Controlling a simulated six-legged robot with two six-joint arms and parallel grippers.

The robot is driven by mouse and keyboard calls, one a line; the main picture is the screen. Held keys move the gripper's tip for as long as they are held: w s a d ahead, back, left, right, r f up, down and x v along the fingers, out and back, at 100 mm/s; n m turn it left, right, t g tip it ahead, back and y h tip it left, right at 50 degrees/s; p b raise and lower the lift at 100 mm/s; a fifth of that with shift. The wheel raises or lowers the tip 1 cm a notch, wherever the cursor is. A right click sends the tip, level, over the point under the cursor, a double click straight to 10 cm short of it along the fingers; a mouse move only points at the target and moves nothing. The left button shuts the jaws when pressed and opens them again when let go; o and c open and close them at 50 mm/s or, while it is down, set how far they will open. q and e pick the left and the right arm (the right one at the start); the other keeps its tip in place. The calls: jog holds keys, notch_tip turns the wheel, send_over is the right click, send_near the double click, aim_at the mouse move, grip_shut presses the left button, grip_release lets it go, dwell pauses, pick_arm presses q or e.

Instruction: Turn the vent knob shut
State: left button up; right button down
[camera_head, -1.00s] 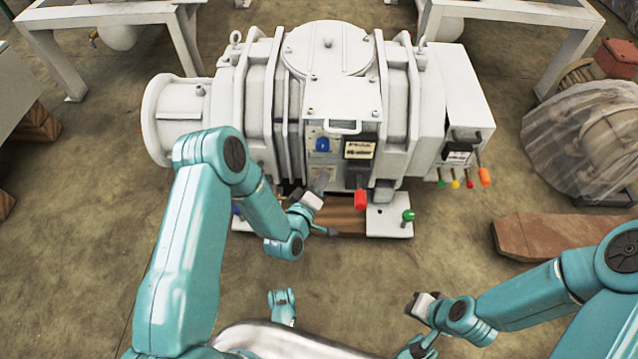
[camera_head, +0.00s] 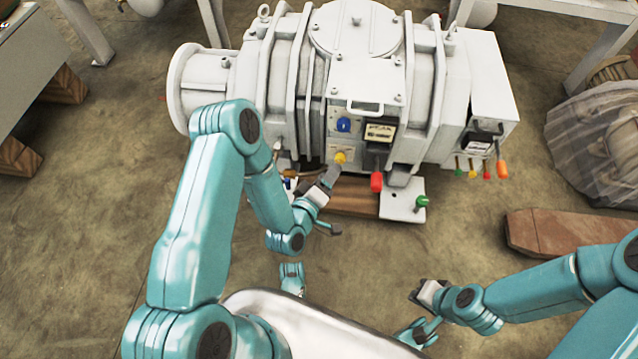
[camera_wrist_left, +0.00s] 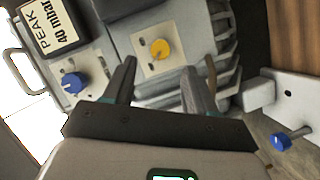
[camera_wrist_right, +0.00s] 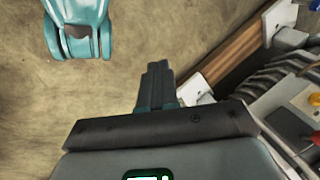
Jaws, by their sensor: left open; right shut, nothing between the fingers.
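A yellow knob (camera_head: 340,158) sits on a pale plate low on the white machine's front panel. It also shows in the left wrist view (camera_wrist_left: 160,49), just beyond and between my fingertips. A blue knob (camera_head: 344,125) is above it on the same panel and appears at left in the left wrist view (camera_wrist_left: 73,83). No readable label tells which one is the vent knob. My left gripper (camera_head: 332,174) is open, its fingers pointing at the yellow knob, apparently not touching it. My right gripper (camera_head: 418,291) is shut and empty, away from the machine over the floor.
The white machine (camera_head: 355,80) fills the centre. A red-tipped handle (camera_head: 377,182) sticks out right of the yellow knob. A PEAK label (camera_wrist_left: 48,28) is beside the blue knob. Floor in front is mostly clear.

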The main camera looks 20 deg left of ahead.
pick_arm(q)
jog(key=p+v, duration=0.1)
jog(key=v, duration=0.5)
pick_arm(e)
jog(key=shift+s+a+r, duration=0.1)
jog(key=shift+s+r, duration=0.5)
jog(key=shift+r, duration=0.2)
pick_arm(q)
jog(key=shift+s, duration=0.1)
notch_tip(320, 180, up, 30)
jog(key=w+d+m+g+h+p, duration=0.1)
jog(key=w+d+m+g+p, duration=0.15)
jog(key=p, duration=2.55)
jog(key=s+d+m+g+h+p, duration=0.1)
jog(key=s+d+m+g+p, duration=0.2)
jog(key=s+m+g+p, duration=0.4)
jog(key=s+g, duration=0.6)
jog(key=s, duration=0.5)
jog(key=shift+d+f+h, duration=0.15)
jog(key=shift+f+h, duration=0.25)
pick_arm(e)
notch_tip(320, 180, up, 35)
jog(key=s+a+g, duration=0.1)
jog(key=s, duration=0.1)
jog(key=shift+s+a+f+n, duration=0.15)
jog(key=shift+s+a+n, duration=0.05)
jog(key=shift+a+n, duration=0.1)
